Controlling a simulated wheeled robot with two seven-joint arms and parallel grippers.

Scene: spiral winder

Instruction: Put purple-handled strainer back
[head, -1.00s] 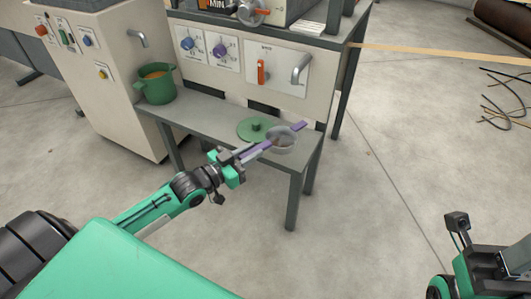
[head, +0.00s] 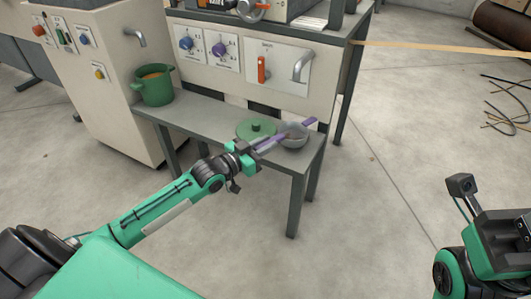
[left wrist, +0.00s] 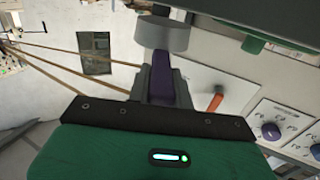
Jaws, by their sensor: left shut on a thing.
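The strainer (head: 293,137) has a grey bowl and a purple handle (head: 271,143), with a short purple tab on its far side. My left gripper (head: 260,149) is shut on the handle. The bowl appears over the right end of the low grey bench (head: 205,118); I cannot tell whether it touches the bench. In the left wrist view the purple handle (left wrist: 162,78) lies between the fingers, with the grey bowl (left wrist: 162,35) beyond. My right gripper (head: 497,232) is partly in view at the lower right; its fingers are not clear.
A green lid (head: 256,129) lies on the bench just left of the strainer. A green pot (head: 153,86) with orange contents stands at the bench's left end. Behind is a machine panel with knobs, an orange lever (head: 262,68) and a grey handle (head: 303,66).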

